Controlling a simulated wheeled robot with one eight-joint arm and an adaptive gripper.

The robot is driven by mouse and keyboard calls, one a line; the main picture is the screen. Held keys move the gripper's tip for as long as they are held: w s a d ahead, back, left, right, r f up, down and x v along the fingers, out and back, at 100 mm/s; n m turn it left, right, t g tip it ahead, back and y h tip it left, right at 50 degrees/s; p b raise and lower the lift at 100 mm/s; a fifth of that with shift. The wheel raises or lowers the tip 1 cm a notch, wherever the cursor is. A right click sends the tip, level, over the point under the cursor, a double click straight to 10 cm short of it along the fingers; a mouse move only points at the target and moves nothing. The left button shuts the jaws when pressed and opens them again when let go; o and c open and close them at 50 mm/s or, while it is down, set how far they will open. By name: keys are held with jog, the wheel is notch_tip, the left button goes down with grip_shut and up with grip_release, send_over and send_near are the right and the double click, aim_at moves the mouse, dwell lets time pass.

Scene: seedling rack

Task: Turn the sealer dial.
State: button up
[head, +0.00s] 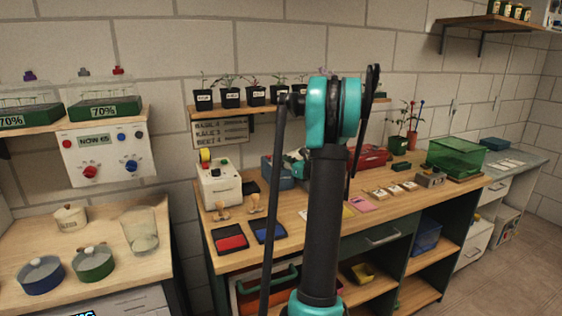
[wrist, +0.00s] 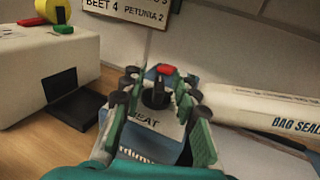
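The black sealer dial (wrist: 156,94) sits on a panel marked HEAT in the wrist view. A small red part (wrist: 165,69) shows just behind it. The bag sealer (wrist: 275,110), with a long white bar lettered BAG SEAL, extends to the right. My gripper (wrist: 160,92) is open, with one teal and dark finger on each side of the dial. Gaps seem to show between the fingers and the dial; contact is not clear. In the head view my arm hides much of the sealer, and the dial cannot be made out.
A white machine with a yellow roll (head: 220,185) stands left of my gripper, and it also shows in the wrist view (wrist: 40,75). Red (head: 230,238) and blue (head: 269,230) pads lie at the bench front. Potted seedlings (head: 256,94) stand on the shelf above.

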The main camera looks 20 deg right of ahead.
grip_shut()
jog(key=shift+m+h, duration=0.3)
jog(key=shift+h, duration=0.2)
jog(key=m+h, duration=0.1)
jog(key=m+t+h, duration=0.1)
jog(key=h, duration=0.1)
jog(key=m+h, duration=0.1)
jog(key=h, duration=0.1)
jog(key=shift+a, duration=0.25)
jog(key=shift+d+m+h, duration=0.1)
jog(key=shift+m+h, duration=2)
jog(key=shift+h, duration=0.9)
grip_release()
